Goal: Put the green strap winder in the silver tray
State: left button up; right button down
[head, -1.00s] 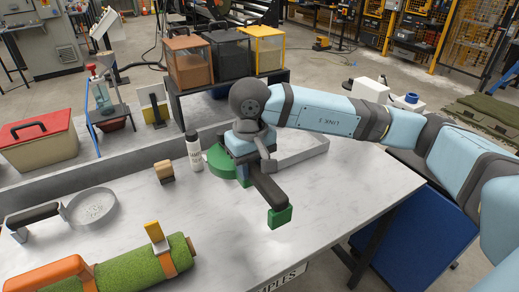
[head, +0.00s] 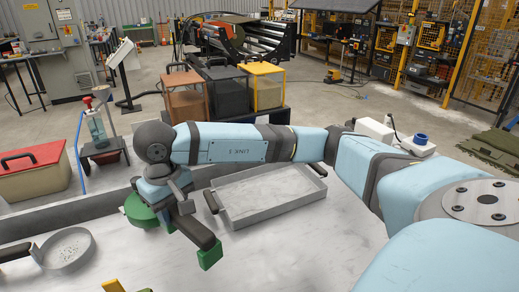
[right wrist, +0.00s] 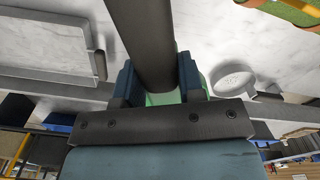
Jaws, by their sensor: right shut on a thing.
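The green strap winder (head: 196,232) has a dark bar, a green round part at one end and a green block at the other. My right gripper (head: 170,203) is shut on it over the table. In the right wrist view the dark bar (right wrist: 140,40) runs up between the fingers (right wrist: 158,85), with green showing below. The silver tray (head: 262,212) lies on the table to the right of the gripper, shallow, with dark handles. Its inside looks empty. It also shows at the upper left of the right wrist view (right wrist: 55,74). My left gripper is not in view.
A round metal sieve (head: 68,250) lies at the left of the table (head: 300,258). Three bins, the middle one dark (head: 227,92), stand behind the table. A red-lidded box (head: 32,172) is at the far left. The table in front of the tray is clear.

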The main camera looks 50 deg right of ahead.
aim_at(268, 205)
jog(key=l, duration=0.45)
jog(key=k+l+u, duration=0.15)
jog(key=l, duration=0.7)
jog(key=k+l+u, duration=0.1)
jog(key=l, duration=0.3)
